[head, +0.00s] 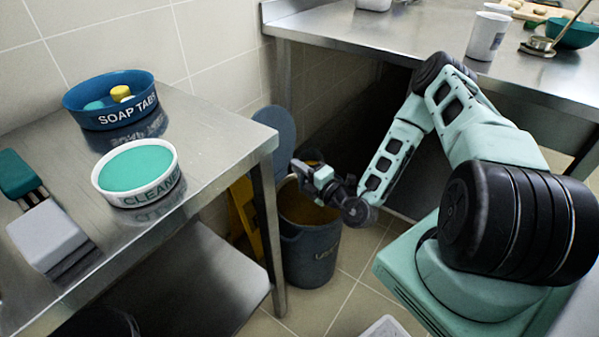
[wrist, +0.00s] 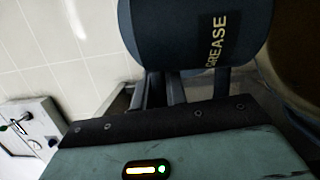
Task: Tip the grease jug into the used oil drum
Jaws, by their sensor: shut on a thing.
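The dark blue grease jug (wrist: 185,35) fills the upper middle of the wrist view, with its GREASE label turned sideways. My gripper (wrist: 165,90) is shut on it. In the head view my gripper (head: 318,176) is over the mouth of the used oil drum (head: 312,250), and the jug is hard to make out there. The drum is a dark grey bin on the floor with a brownish-yellow inside and a raised blue-grey lid (head: 275,130) behind it. Whether anything flows from the jug cannot be seen.
A steel table (head: 215,130) at the left holds a soap tabs bowl (head: 110,100), a cleaner bowl (head: 137,170) and a brush (head: 45,235). A yellow object (head: 243,215) stands beside the drum. A steel counter (head: 400,35) with a white cup (head: 487,36) is behind my arm.

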